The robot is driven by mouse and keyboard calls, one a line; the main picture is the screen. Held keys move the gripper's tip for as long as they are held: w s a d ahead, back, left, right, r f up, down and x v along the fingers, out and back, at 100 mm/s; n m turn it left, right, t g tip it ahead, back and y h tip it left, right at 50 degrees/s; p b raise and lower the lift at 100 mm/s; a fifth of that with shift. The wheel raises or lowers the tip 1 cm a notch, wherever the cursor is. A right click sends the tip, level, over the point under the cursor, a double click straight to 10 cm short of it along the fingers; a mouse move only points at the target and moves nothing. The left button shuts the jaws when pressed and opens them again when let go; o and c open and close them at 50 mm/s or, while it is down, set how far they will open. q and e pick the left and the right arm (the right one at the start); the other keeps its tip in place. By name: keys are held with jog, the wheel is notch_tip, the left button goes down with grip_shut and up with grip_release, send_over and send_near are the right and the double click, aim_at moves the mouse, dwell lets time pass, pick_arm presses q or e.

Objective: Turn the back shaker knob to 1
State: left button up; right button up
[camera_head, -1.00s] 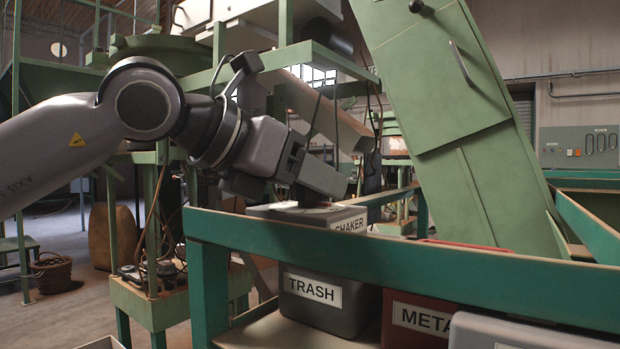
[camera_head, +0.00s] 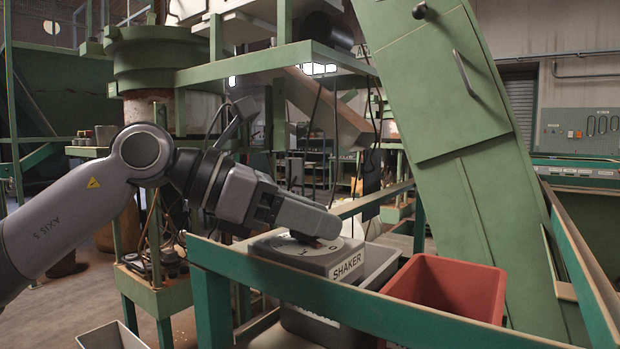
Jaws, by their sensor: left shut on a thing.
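The shaker box (camera_head: 347,266) is grey with a white SHAKER label on its front. It stands just behind the green front rail. A round pale dial (camera_head: 290,247) with dark marks lies on its top. My left gripper (camera_head: 322,232) comes in from the left, tilted down, and is shut at the middle of the dial on the shaker knob. The knob is mostly hidden by the gripper, so its pointer and setting cannot be read. My right gripper is not in view.
The green front rail (camera_head: 380,318) crosses before the box. An open red bin (camera_head: 450,285) stands to its right. A tall green sloping chute (camera_head: 450,150) rises behind. A pale open container (camera_head: 110,336) is at the lower left.

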pick_arm(q)
jog(key=shift+r+m+g+p, duration=0.4)
jog(key=shift+m+g+p, duration=0.1)
jog(key=shift+g+p, duration=0.15)
jog(key=m+g+p, duration=0.1)
jog(key=g+p, duration=0.1)
jog(key=shift+m+p, duration=0.35)
jog(key=shift+m, duration=0.05)
jog(key=shift+m+g+p, duration=0.8)
jog(key=shift+g+p, duration=0.05)
jog(key=shift+p, duration=0.05)
jog(key=shift+s+f+m+g+p, duration=0.1)
jog(key=shift+f+m+g+p, duration=0.1)
jog(key=shift+m+g+p, duration=0.7)
jog(key=shift+f+g+y+p, duration=0.1)
jog(key=shift+g+y+p, duration=0.2)
jog(key=shift+p, duration=0.1)
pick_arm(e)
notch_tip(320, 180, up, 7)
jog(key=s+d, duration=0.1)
pick_arm(q)
jog(key=shift+m, duration=0.3)
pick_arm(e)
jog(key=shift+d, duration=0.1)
pick_arm(q)
jog(key=o, duration=1)
jog(key=shift+f, duration=0.1)
jog(key=shift+a, duration=0.1)
